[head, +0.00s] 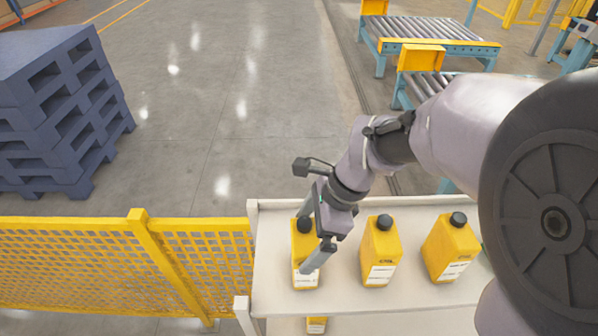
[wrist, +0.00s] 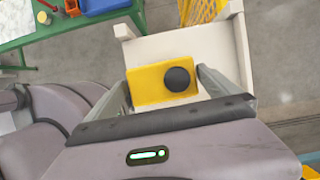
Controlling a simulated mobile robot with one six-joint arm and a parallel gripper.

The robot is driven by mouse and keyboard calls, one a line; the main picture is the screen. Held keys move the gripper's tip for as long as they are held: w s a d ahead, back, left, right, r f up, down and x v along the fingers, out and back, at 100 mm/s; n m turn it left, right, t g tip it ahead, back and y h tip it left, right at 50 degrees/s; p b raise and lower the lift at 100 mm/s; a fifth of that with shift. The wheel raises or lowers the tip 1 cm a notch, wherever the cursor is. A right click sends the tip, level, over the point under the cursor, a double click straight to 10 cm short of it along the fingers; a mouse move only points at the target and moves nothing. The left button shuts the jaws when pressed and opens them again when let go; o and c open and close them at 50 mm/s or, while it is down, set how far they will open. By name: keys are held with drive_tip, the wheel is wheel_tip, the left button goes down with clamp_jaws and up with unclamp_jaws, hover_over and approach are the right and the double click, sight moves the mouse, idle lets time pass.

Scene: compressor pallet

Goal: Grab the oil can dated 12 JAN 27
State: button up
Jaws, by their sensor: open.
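Three yellow oil cans with black caps and white labels stand upright in a row on the white shelf: a left can (head: 304,268), a middle can (head: 380,255) and a right can (head: 450,248). The dates on their labels are too small to read. My gripper (head: 309,240) is open at the left can, pointing down, and partly hides it. In the wrist view, the can's yellow top (wrist: 148,86) and black cap (wrist: 178,79) lie between my two spread fingers. I cannot tell whether either finger touches the can.
The white shelf (head: 345,296) has a raised rim. Part of another yellow can (head: 317,325) shows on a lower level. A yellow mesh fence (head: 85,255) stands left of the shelf. Blue pallets (head: 60,110) are stacked at the left, and roller conveyors (head: 430,30) stand behind.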

drive_tip(key=x, duration=0.3)
drive_tip(key=shift+a, duration=0.15)
drive_tip(key=shift+w+a+f, duration=0.15)
drive_tip(key=shift+w+f, duration=0.05)
drive_tip(key=shift+w, duration=0.05)
drive_tip(key=shift+s, duration=0.1)
drive_tip(key=shift+c, duration=0.2)
drive_tip(key=shift+s+r, duration=0.1)
drive_tip(key=c, duration=1.9)
drive_tip(key=shift+o, duration=0.2)
